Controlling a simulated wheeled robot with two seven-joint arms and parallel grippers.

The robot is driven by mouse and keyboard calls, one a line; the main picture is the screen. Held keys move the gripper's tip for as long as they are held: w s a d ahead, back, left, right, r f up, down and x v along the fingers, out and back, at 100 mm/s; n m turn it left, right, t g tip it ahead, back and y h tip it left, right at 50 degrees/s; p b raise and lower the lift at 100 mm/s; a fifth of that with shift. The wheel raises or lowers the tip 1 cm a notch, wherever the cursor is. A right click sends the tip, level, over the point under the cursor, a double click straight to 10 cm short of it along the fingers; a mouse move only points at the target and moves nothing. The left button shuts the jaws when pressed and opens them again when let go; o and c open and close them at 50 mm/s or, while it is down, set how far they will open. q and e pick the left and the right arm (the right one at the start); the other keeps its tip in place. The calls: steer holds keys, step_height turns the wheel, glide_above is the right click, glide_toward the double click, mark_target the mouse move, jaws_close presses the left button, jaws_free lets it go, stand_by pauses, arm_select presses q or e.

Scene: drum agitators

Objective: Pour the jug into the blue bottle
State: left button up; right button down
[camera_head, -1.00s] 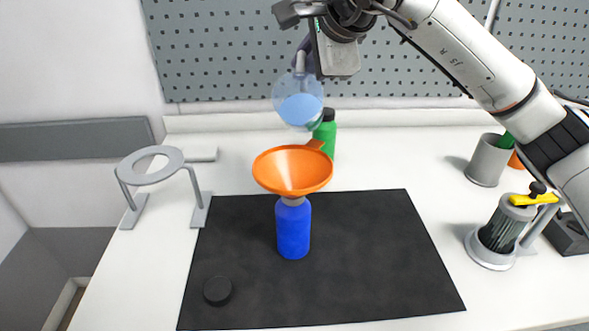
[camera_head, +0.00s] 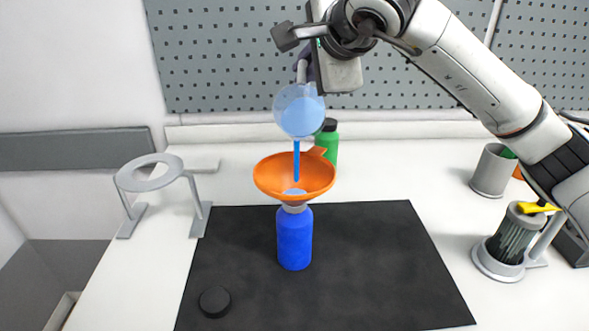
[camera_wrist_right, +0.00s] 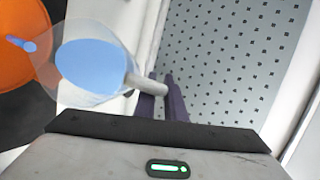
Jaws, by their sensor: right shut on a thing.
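The clear jug (camera_head: 300,112) with blue liquid is held tilted above the orange funnel (camera_head: 265,177). A blue stream (camera_head: 296,160) falls from the jug into the funnel. The funnel sits in the neck of the blue bottle (camera_head: 294,240), which stands upright on the black mat (camera_head: 380,260). My right gripper (camera_head: 303,70) is shut on the jug's handle. In the right wrist view the jug (camera_wrist_right: 95,65) shows its blue liquid, its handle between the dark fingers (camera_wrist_right: 168,100), and part of the funnel (camera_wrist_right: 20,45) at left. My left gripper is not in view.
A black cap (camera_head: 215,301) lies on the mat's front left. A grey ring stand (camera_head: 150,172) is at left, a green bottle (camera_head: 328,143) behind the funnel. A grey cup (camera_head: 493,170) and a caged holder (camera_head: 510,240) with a yellow-topped item stand at right.

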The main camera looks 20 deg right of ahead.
mark_target(301, 60)
arm_select(q)
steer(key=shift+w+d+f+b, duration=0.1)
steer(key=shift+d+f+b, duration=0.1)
steer(key=shift+b, duration=0.25)
arm_select(e)
steer(key=shift+s+a+r+t, duration=0.1)
steer(key=shift+s+r+t, duration=0.1)
steer(key=shift+t, duration=0.1)
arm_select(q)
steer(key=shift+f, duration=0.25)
arm_select(e)
steer(key=shift+s+a+r+t, duration=0.1)
steer(key=shift+s+r+t, duration=0.15)
steer(key=shift+t, duration=0.05)
stand_by(0.4)
arm_select(q)
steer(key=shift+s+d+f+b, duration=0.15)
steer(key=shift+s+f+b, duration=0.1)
steer(key=shift+b, duration=0.4)
arm_select(e)
steer(key=shift+s+a+r+n+t+h, duration=0.2)
steer(key=shift+s+r+n+t+h, duration=0.15)
steer(key=shift+r+t, duration=0.1)
